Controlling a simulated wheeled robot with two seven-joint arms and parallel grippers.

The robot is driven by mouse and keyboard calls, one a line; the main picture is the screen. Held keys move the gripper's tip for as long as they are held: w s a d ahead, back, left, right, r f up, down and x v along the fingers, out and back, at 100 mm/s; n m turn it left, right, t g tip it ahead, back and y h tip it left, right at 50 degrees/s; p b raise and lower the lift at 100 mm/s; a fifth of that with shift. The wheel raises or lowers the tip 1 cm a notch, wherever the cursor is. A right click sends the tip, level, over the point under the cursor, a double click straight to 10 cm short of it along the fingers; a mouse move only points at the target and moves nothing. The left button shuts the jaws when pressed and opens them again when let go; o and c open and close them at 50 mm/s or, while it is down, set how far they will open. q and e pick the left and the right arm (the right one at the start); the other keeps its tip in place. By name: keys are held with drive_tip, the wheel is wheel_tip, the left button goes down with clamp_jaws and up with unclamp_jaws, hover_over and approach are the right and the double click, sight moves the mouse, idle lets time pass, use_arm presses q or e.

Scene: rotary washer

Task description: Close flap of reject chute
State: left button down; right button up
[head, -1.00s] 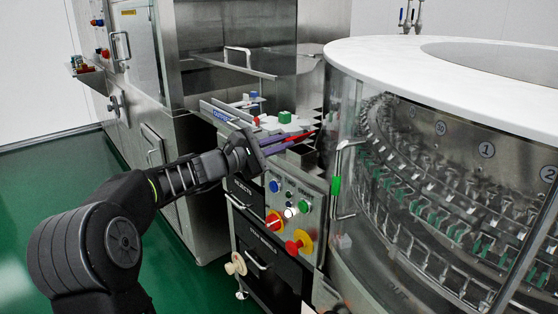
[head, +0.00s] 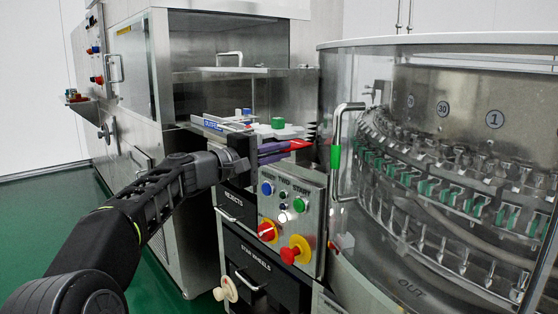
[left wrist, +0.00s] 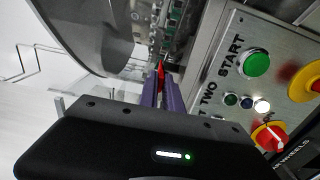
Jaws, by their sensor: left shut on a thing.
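My left gripper (head: 272,151) reaches in from the left above the control panel. Its purple fingers are shut on a narrow red piece, which I take to be the flap of the reject chute (head: 297,145). The red piece sticks out past the fingertips toward the glass drum. In the left wrist view the purple fingers (left wrist: 163,94) point away from the camera, with the red flap (left wrist: 160,72) between their tips. The chute's opening is mostly hidden behind the gripper, and I cannot tell the flap's exact angle. My right gripper does not show.
The control panel (head: 284,206) with buttons and red-yellow knobs is just below the gripper. The glass-walled washer drum (head: 450,170) with a green-marked handle (head: 336,155) stands close on the right. A steel cabinet (head: 225,95) is behind. Green floor (head: 60,225) is free at left.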

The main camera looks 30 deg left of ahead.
use_arm(q)
drive_tip(key=shift+f, duration=0.1)
idle(0.3)
drive_tip(key=c, duration=1.5)
unclamp_jaws()
drive_tip(key=shift+s, duration=0.15)
drive_tip(key=v, duration=0.7)
drive_tip(key=shift+s+a, duration=0.15)
drive_tip(key=shift+s, duration=0.1)
